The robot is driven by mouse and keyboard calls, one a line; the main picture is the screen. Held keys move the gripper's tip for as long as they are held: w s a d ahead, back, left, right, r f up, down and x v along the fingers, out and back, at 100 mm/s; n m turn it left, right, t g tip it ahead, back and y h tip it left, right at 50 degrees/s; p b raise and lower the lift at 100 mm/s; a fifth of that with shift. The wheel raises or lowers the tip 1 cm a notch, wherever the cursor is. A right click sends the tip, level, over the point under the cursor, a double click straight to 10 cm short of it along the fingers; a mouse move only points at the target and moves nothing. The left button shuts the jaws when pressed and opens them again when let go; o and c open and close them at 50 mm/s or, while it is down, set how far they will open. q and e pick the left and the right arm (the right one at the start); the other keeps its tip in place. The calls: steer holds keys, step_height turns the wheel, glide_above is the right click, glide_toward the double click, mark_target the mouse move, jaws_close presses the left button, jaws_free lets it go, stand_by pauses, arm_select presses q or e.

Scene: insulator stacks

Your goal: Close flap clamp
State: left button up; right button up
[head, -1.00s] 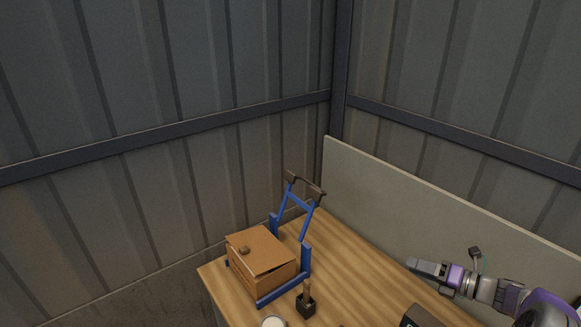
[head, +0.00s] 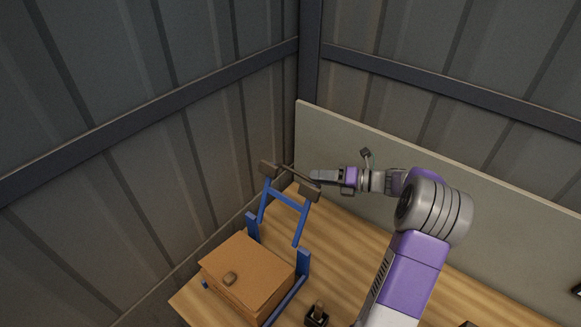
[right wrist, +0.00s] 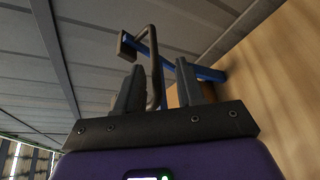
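The flap clamp is a blue frame (head: 287,198) standing raised behind a brown cardboard box (head: 245,270). A dark bar with brown end blocks (head: 268,168) forms its top. My right gripper (head: 313,176) is at the right end of this bar. In the right wrist view, the two fingers of my right gripper (right wrist: 158,88) stand apart, and the clamp's bent grey bar (right wrist: 155,62) shows between them. I cannot tell whether they touch it. The blue frame (right wrist: 208,73) shows beyond the fingers. My left gripper is not in view.
The clamp and box stand on a wooden table (head: 345,240). A small dark block with a wooden peg (head: 317,316) is near the front. A pale panel (head: 400,160) runs along the table's back, with corrugated metal walls behind. My right arm spans the table's right side.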

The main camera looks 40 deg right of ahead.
mark_target(306, 177)
steer(key=x, duration=0.4)
steer(key=shift+a, duration=0.6)
steer(key=shift+s+r, duration=0.1)
steer(key=shift+s, duration=0.15)
steer(key=shift+w, duration=0.15)
steer(key=shift+c, duration=1.2)
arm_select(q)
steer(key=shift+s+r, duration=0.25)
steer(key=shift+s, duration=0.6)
arm_select(e)
jaws_close()
